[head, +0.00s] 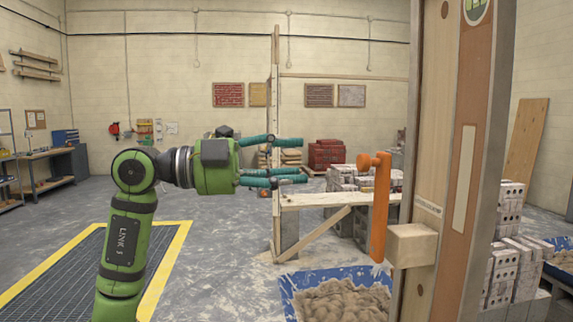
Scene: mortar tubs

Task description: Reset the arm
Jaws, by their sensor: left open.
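My left arm comes up from the lower left, green with black joints, and bends to the right. Its left gripper (303,160) has teal fingers spread apart, one above the other, and points right. No object shows between the fingers. The gripper is in mid-air in front of the background wall. My right gripper is not in view.
A wooden post (440,130) stands close at right, with an orange tool (380,205) upright beside its wooden block (412,245). A blue tub (290,281) of mortar (342,300) sits on the floor below. Brick stacks (507,215) stand behind. A yellow-edged floor grate (60,275) lies left.

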